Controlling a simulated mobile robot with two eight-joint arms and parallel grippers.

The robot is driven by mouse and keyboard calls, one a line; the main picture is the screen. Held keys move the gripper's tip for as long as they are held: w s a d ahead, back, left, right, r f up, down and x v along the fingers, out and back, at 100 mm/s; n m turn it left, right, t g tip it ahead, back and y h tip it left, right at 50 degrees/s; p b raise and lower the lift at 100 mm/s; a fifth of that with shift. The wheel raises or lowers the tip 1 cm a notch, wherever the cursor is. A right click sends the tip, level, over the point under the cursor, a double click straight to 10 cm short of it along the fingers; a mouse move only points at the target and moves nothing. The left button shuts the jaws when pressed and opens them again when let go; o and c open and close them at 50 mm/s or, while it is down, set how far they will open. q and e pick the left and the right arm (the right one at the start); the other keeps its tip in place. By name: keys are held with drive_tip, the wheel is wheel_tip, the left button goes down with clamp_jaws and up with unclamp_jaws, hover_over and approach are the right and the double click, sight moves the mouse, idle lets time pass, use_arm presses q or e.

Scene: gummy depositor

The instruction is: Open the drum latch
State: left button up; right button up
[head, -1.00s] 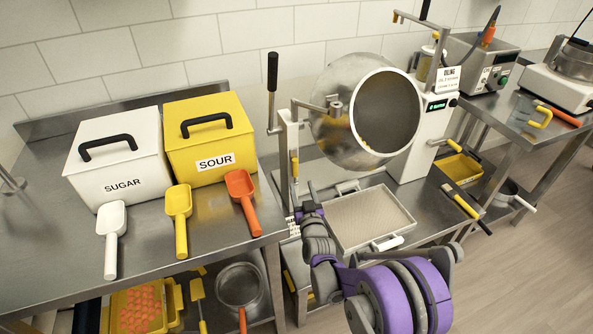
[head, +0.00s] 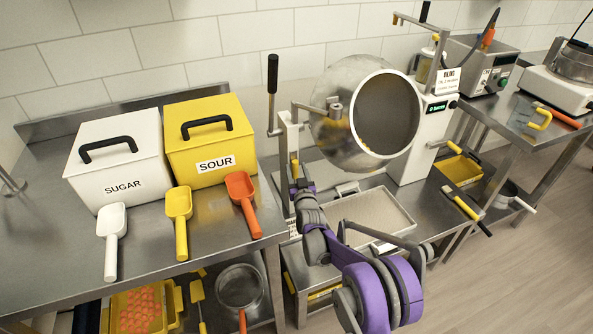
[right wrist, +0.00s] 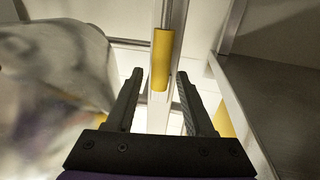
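The steel drum (head: 340,135) stands with its round mouth tilted toward the right, beside a white upright post (head: 287,150). A yellow grip (head: 294,166), which looks like the drum latch, hangs on the post's front. My right gripper (head: 302,180) is just below and beside the yellow grip. In the right wrist view, its two black fingers (right wrist: 158,78) are apart, with the yellow grip (right wrist: 162,58) between and ahead of their tips. A gap shows on both sides, so the gripper holds nothing. My left gripper is not in view.
A perforated tray (head: 370,215) lies below the drum, partly behind my right arm. The left table holds the sugar bin (head: 118,165), the sour bin (head: 210,140) and several scoops. A black-handled lever (head: 272,90) rises beside the post.

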clamp_jaws()
idle(1.2)
